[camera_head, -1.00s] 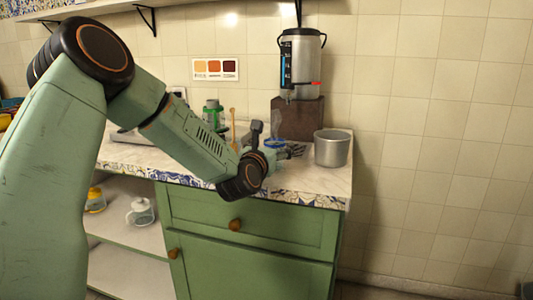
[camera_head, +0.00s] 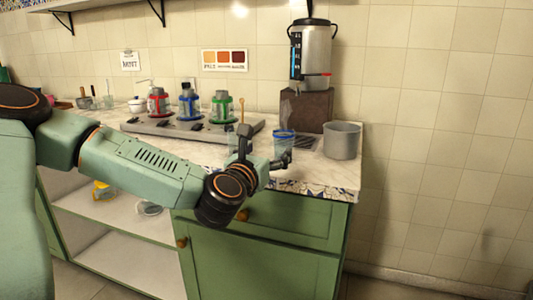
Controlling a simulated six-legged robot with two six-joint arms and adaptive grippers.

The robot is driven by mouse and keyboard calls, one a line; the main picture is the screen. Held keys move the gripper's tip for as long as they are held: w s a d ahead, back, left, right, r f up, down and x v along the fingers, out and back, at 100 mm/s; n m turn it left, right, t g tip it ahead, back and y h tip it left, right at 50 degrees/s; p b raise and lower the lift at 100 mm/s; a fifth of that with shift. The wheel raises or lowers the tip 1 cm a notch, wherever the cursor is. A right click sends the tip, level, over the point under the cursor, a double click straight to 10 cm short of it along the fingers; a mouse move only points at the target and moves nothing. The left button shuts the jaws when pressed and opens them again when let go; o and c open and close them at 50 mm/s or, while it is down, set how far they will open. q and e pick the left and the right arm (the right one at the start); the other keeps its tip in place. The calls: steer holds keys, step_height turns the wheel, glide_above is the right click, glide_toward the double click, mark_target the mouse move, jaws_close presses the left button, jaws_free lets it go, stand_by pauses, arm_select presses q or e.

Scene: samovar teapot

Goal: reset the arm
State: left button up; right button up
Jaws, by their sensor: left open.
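My left arm comes in from the left, and its gripper (camera_head: 267,150) is over the front right part of the counter. The left gripper is open, with its dark fingers spread. A clear cup with a blue rim (camera_head: 284,134) stands just beyond the fingers. It is partly hidden by them, and I cannot tell whether they touch it. My right gripper is out of view.
A steel urn (camera_head: 313,55) stands on a dark block (camera_head: 306,110) at the back. A metal pot (camera_head: 342,141) is at the right end of the counter (camera_head: 205,155). A grey tray (camera_head: 150,124) holds several coloured-collar bottles. Open shelves and a green cabinet (camera_head: 260,265) are below.

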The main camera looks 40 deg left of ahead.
mark_target(280, 138)
arm_select(q)
steer(key=shift+s+d, duration=0.1)
stand_by(0.7)
steer(key=shift+x, duration=5.1)
steer(key=shift+s, duration=0.2)
